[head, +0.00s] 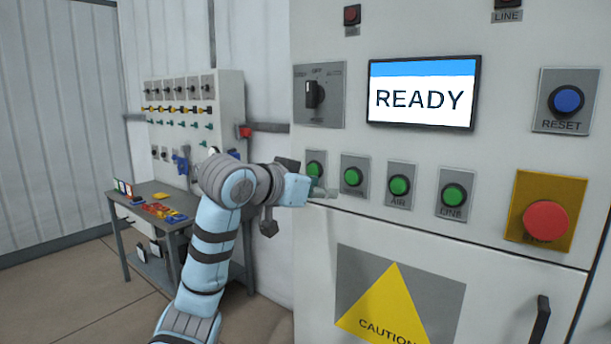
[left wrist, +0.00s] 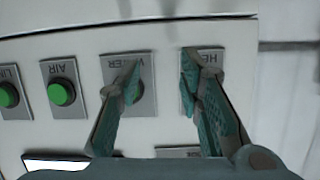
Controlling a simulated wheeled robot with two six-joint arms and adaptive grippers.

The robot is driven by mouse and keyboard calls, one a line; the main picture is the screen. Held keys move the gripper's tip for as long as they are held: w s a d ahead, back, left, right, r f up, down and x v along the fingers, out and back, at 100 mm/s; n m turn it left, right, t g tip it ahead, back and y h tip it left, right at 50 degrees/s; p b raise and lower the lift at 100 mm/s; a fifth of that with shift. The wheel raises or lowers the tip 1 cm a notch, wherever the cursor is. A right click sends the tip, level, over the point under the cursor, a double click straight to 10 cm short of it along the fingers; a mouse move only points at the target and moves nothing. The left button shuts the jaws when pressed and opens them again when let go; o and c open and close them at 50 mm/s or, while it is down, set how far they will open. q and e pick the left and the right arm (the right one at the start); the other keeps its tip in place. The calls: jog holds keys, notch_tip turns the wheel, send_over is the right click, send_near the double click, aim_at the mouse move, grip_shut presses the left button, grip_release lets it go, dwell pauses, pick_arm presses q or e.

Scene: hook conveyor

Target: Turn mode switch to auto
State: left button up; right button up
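The mode switch (head: 314,95) is a dark knob on a grey plate at the upper left of the white panel. Its plate reads OFF above the knob and AUTO at the upper right, and the knob stands about upright. My left gripper (head: 322,190) is below the switch, in front of the left end of the green button row, and not touching the knob. In the left wrist view its two teal fingers (left wrist: 160,85) are spread apart with nothing between them. A grey plate edge shows low in that view, but the knob is hidden there. My right gripper is in neither view.
A READY screen (head: 422,92) is right of the switch. Green buttons (head: 399,185), a blue reset button (head: 567,99) and a red stop button (head: 546,221) are on the panel. A side table (head: 165,218) with small coloured items stands left.

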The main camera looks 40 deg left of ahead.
pick_arm(q)
jog(key=s+a+r+t, duration=0.25)
jog(key=s+r, duration=0.25)
jog(key=r, duration=0.5)
jog(key=t, duration=0.1)
send_near(308, 92)
jog(key=shift+n, duration=0.4)
jog(key=w+p, duration=0.3)
jog(key=w, duration=0.5)
jog(key=shift+w, duration=0.35)
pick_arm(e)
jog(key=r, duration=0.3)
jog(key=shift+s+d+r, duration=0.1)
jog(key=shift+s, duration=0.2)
pick_arm(q)
jog(key=shift+c, duration=0.5)
grip_shut()
